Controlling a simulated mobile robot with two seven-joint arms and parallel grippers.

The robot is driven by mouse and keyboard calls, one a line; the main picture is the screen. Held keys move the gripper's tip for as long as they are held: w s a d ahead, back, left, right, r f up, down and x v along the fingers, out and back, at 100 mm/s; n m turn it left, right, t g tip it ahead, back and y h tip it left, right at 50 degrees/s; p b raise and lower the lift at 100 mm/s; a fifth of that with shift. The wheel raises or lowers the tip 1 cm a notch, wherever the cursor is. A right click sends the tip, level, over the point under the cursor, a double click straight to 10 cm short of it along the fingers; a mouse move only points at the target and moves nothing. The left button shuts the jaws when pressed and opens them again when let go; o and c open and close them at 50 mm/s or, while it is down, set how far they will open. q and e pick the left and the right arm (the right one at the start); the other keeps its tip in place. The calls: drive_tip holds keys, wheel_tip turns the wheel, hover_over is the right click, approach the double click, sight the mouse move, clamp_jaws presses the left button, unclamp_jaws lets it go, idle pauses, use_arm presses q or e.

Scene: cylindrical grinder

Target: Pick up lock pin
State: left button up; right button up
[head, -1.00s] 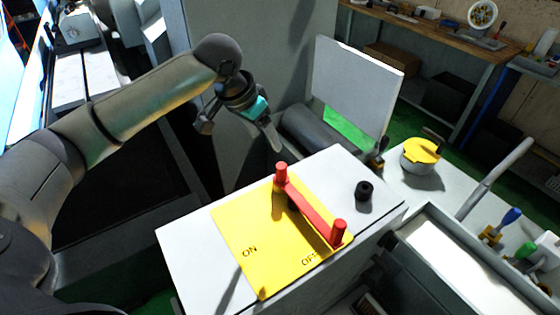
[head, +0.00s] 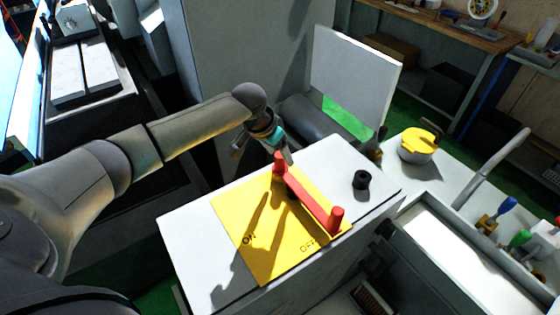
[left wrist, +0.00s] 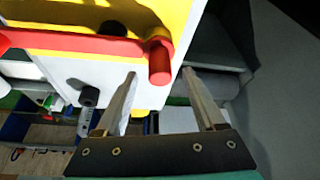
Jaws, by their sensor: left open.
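A red bar (head: 308,204) lies across a yellow ON/OFF plate (head: 240,232) on a white-topped box. An upright red pin (head: 278,161) stands at its far end, and another red pin (head: 336,216) at its near end. I cannot tell for certain which part is the lock pin. My left gripper (head: 287,155) is at the far red pin. In the left wrist view, the open left gripper (left wrist: 159,73) has that red pin (left wrist: 160,63) showing between its fingertips; contact cannot be told. My right gripper is out of view.
A short black cylinder (head: 361,180) stands on the white top (head: 330,160) right of the plate. A grey panel (head: 355,80) rises behind. A yellow-lidded pot (head: 418,146) and tools with blue and green handles are at the right.

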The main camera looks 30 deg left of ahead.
use_arm(q)
drive_tip(key=shift+x, duration=0.95)
clamp_jaws()
